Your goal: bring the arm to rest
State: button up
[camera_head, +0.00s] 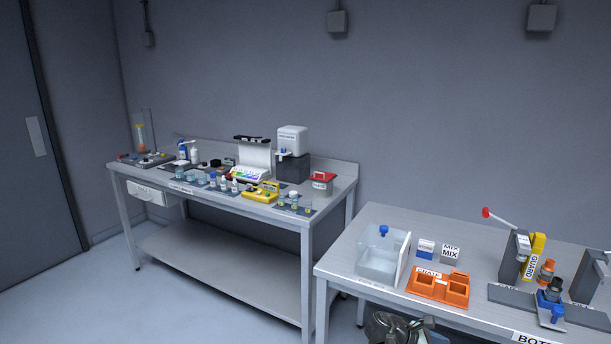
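No gripper fingers can be made out in the head view. A dark, rounded, partly metallic shape (388,327) shows at the bottom edge, below the front edge of the right bench (345,262). It is cut off by the frame, and I cannot tell whether it is part of my arm. No arm link shows clearly above either bench.
The right bench holds a clear bin (378,262), an orange crate (427,287), a MIX box (449,254), a yellow guard (535,255) and a red-knobbed lever (487,213). The left bench (340,187) carries bottles, jars and a white machine (292,140). Open floor (190,310) lies at lower left.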

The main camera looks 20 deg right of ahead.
jog(key=s+a+f+m+y, duration=0.3)
jog(key=a+f, duration=0.6)
jog(key=f, duration=0.3)
jog(key=s+a+f+m+y, duration=0.2)
jog(key=s+a+f+y, duration=0.1)
jog(key=a+f, duration=0.75)
jog(key=s+a+f+m+g+y, duration=0.2)
jog(key=s+a+f+m+y, duration=0.4)
jog(key=s+a+f, duration=0.9)
jog(key=s+a+m, duration=0.1)
jog(key=a+m, duration=0.1)
jog(key=m, duration=0.1)
jog(key=shift+a+g, duration=0.15)
jog(key=shift+g, duration=0.15)
